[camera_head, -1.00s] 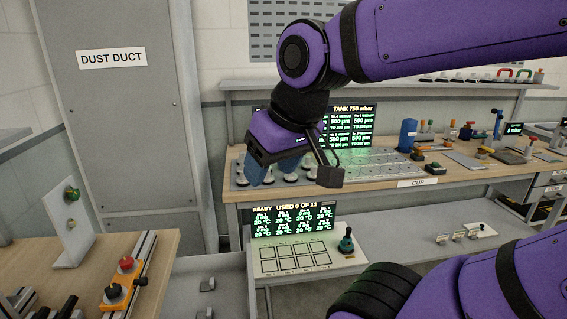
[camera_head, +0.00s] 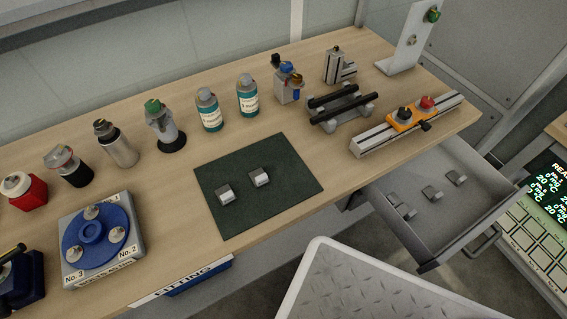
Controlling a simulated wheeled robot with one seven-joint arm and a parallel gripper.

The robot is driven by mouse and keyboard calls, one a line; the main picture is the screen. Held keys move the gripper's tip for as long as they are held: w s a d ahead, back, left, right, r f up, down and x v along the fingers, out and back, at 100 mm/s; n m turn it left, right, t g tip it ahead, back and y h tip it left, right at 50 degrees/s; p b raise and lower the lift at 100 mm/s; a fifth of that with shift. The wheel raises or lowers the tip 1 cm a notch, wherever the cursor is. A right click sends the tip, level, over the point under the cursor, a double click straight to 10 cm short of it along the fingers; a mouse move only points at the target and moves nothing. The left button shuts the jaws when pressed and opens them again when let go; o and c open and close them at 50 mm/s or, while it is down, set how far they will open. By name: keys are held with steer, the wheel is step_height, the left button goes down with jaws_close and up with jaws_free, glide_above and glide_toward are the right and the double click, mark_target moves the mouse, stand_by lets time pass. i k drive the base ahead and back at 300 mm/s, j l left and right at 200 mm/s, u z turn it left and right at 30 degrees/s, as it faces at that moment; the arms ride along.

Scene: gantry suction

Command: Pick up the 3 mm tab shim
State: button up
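No part is readable as the 3 mm tab shim at this size. Two small grey metal blocks lie apart on the dark green mat (camera_head: 268,207) on the wooden bench: a left block (camera_head: 225,194) and a right block (camera_head: 260,177). An open grey drawer (camera_head: 428,230) at the right, below the bench top, holds several small grey metal pieces; one piece (camera_head: 432,193) lies mid-drawer and another piece (camera_head: 456,178) farther right. Their thickness and any marks cannot be told. My gripper is out of view.
Bottles and tools line the bench's back. The bench front beside the mat is clear.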

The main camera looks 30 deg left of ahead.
mark_target(259, 176)
steer(key=u, duration=1.55)
steer(key=j+z, duration=0.25)
steer(key=z, duration=0.15)
steer(key=j+z, duration=0.25)
steer(key=z, duration=0.2)
